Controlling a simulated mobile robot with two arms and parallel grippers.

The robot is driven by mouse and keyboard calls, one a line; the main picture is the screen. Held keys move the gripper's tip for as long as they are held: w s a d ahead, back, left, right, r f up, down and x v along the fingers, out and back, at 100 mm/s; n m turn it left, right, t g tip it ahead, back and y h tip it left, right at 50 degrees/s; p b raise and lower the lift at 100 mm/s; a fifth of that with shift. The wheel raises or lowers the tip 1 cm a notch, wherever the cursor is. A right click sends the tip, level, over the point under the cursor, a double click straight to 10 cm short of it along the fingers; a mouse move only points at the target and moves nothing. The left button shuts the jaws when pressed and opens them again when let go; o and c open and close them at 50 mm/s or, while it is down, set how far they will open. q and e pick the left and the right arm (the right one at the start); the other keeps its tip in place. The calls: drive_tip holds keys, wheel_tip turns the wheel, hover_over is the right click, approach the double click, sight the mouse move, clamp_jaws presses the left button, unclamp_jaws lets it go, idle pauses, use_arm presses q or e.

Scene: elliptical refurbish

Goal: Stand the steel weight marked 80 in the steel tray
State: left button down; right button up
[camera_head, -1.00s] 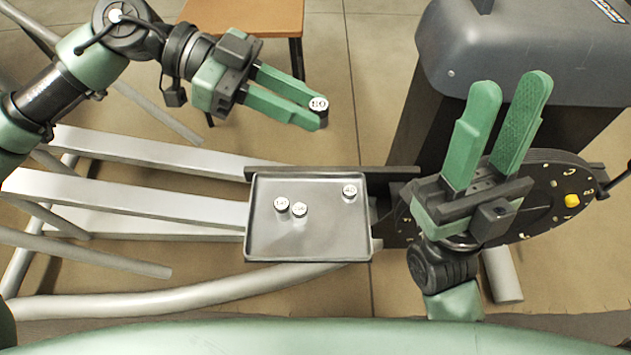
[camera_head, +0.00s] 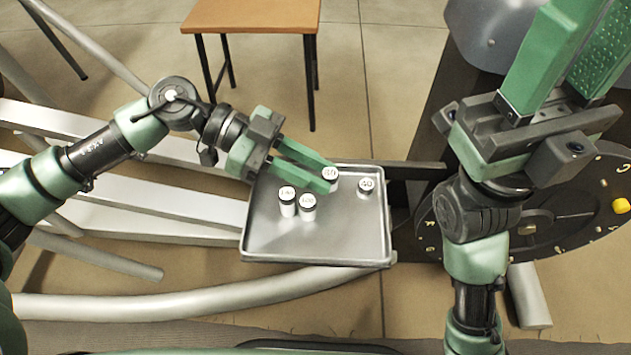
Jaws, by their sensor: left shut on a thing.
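The steel weight marked 80 (camera_head: 331,174) is a small cylinder with a white top; its number is hard to read. My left gripper (camera_head: 325,177) is shut on it over the far part of the steel tray (camera_head: 345,245). I cannot tell whether its base touches the tray floor. Inside the tray stand two weights close together, a left one (camera_head: 288,205) and a right one (camera_head: 308,208), and a weight that looks marked 40 (camera_head: 366,188) just right of the held one. My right gripper (camera_head: 572,60) is open and empty at upper right, fingertips cut off by the frame.
The near half of the tray is bare. A dark round dial plate with a yellow knob (camera_head: 619,206) is at the right, partly behind my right arm. A wooden stool (camera_head: 255,15) stands beyond the tray. White rails (camera_head: 160,200) run left of the tray.

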use_arm(q)
drive_tip(key=shift+f, duration=0.8)
drive_tip(key=shift+r, duration=0.1)
drive_tip(key=c, duration=1.5)
unclamp_jaws()
